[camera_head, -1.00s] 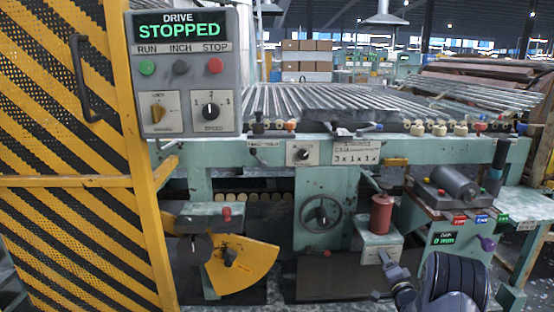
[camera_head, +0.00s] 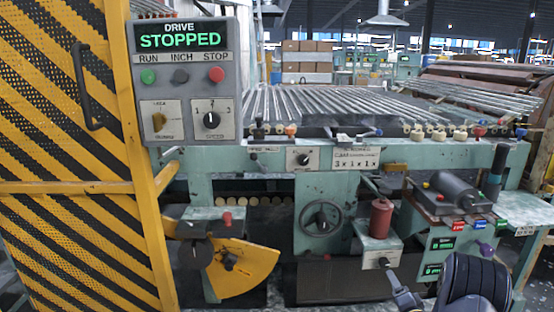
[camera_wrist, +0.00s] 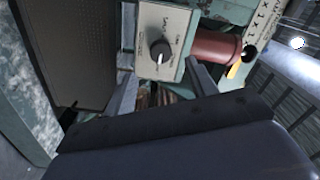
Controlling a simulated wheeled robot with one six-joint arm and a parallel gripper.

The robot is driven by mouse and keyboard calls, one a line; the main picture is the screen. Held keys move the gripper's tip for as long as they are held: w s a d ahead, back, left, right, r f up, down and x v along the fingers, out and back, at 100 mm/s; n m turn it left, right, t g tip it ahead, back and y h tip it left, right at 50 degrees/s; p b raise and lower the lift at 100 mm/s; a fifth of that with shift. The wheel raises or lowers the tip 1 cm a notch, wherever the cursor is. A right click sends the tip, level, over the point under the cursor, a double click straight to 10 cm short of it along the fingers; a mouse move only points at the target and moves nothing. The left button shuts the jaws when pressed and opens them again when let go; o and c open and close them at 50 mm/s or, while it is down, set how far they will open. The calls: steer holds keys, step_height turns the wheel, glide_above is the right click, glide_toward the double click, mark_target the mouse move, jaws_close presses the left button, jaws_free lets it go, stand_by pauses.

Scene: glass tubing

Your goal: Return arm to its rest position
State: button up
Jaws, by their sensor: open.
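My gripper (camera_head: 402,292) is low at the bottom edge of the head view, right of centre, in front of the machine. It is partly cut off by the frame. My dark rounded arm link (camera_head: 474,285) is beside it on the right. In the wrist view my gripper (camera_wrist: 160,72) shows two grey fingers spread apart with nothing held between them. Beyond the fingers is a light plate with a black knob (camera_wrist: 161,52). A red cylinder (camera_wrist: 216,47) lies to its right in that view.
The green machine (camera_head: 330,185) fills the middle, with a handwheel (camera_head: 321,217) and the red cylinder (camera_head: 381,218). A control panel (camera_head: 187,85) reads DRIVE STOPPED. A yellow striped guard (camera_head: 70,240) stands left. A yellow sector plate (camera_head: 245,272) is low left. Glass tubes (camera_head: 330,100) lie on top.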

mark_target(386, 265)
steer(key=w+b, duration=0.1)
steer(key=w, duration=0.7)
steer(key=shift+a+b, duration=0.15)
steer(key=shift+b, duration=0.25)
steer(key=shift+s+n, duration=0.1)
steer(key=shift+n, duration=0.7)
steer(key=n, duration=0.4)
steer(key=shift+b, duration=0.4)
steer(key=n+b, duration=0.1)
steer(key=n, duration=0.5)
steer(key=shift+n, duration=0.4)
steer(key=s+p, duration=0.2)
steer(key=s, duration=0.7)
steer(key=shift+s+d, duration=0.15)
steer(key=shift+d, duration=0.3)
steer(key=shift+r, duration=0.1)
